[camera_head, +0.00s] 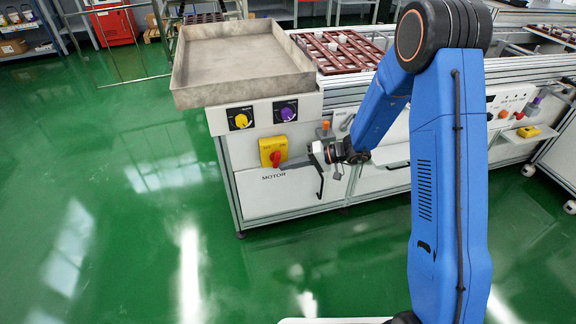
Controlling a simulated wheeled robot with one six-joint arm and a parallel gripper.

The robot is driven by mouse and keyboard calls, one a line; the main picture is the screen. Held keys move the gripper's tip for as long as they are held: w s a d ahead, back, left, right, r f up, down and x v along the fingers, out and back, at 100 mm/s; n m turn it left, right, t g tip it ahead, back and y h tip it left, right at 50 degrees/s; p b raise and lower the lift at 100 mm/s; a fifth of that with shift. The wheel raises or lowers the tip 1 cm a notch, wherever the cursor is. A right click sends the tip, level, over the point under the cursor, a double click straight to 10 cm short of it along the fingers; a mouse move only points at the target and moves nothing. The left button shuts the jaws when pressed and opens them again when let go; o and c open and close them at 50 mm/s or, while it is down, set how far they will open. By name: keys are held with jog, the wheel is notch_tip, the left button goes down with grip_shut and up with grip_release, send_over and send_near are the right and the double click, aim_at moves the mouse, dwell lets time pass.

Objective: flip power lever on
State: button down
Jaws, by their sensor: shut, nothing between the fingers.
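A yellow switch box (266,145) with a red handle (276,157) is on the front panel of the conveyor, above the word MOTOR. No part is labelled as a power lever; this red handle is the nearest lever-like control. My gripper (285,165) reaches in from the right. Its shut, empty fingertips are at the red handle's lower right in the picture. I cannot tell whether they touch it. The handle's exact angle is too small to read.
A yellow knob (241,120) and a purple knob (288,113) sit above the switch box. A grey tray (243,87) overhangs them. A black handle (320,182) stands out from the panel close to my gripper. The green floor (130,220) to the left is clear.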

jog(key=shift+f, duration=0.1)
jog(key=shift+r, duration=0.2)
dwell(0.4)
jog(key=shift+r, duration=0.65)
